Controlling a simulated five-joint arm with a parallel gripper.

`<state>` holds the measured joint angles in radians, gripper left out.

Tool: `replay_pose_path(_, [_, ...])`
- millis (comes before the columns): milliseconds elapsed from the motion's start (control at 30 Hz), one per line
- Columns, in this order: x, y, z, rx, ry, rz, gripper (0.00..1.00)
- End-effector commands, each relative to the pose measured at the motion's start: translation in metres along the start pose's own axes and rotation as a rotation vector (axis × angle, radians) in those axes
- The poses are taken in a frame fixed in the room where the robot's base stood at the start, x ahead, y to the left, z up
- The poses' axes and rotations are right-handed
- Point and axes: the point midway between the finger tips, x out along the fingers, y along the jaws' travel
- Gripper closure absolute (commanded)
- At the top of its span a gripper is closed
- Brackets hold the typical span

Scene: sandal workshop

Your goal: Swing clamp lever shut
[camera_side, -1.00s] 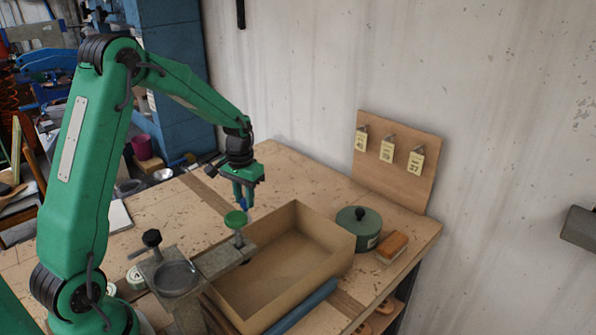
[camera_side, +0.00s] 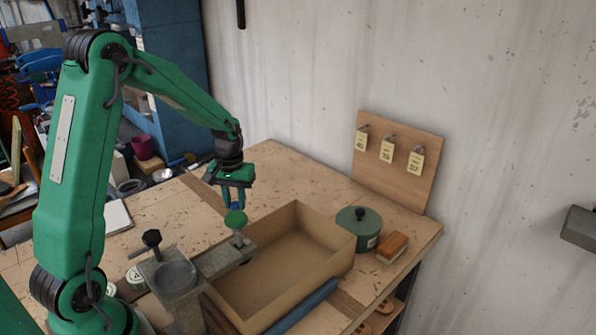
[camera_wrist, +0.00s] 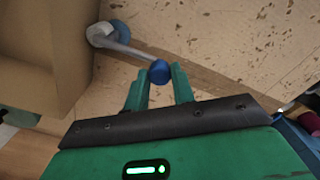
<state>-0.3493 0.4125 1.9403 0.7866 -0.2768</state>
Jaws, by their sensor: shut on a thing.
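My gripper (camera_wrist: 160,82) is shut on a blue ball knob (camera_wrist: 160,71) at the end of a grey lever (camera_wrist: 128,48). The lever runs up and left in the wrist view to a round pivot with a grey-blue cap. The blue knob (camera_side: 236,206) shows only partly there, and the lever is mostly hidden. A grey metal fixture (camera_side: 215,262) with a round plate and a black-knobbed post stands in front.
An open cardboard box (camera_side: 337,271) sits close right of the fixture. A green lidded pot (camera_side: 359,238) and a wood-backed brush (camera_side: 393,247) stand right of it. A tag board (camera_side: 400,190) leans at the wall. Bench top behind the box is mostly clear.

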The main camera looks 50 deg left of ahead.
Motion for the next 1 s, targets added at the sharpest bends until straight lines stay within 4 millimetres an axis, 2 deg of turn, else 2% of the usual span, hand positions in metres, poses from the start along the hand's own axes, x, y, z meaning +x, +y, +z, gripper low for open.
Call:
replay_pose_path(67, [-0.001,-0.001,0.001,-0.002,-0.004,-0.001,1.0])
replay_pose_path(100, [-0.001,-0.001,0.001,-0.002,-0.004,-0.001,0.67])
replay_pose_path(167, [-0.001,-0.001,0.001,-0.002,-0.004,-0.001,0.56])
replay_pose_path(200, [-0.001,-0.001,0.001,-0.002,-0.004,-0.001,0.53])
replay_pose_path(633, [-0.006,0.0,0.0,0.0,-0.001,0.0,0.53])
replay_pose_path(767, [-0.017,0.0,0.0,0.0,0.001,0.0,0.53])
replay_pose_path(1000, [-0.048,0.0,0.0,-0.001,0.002,0.0,0.53])
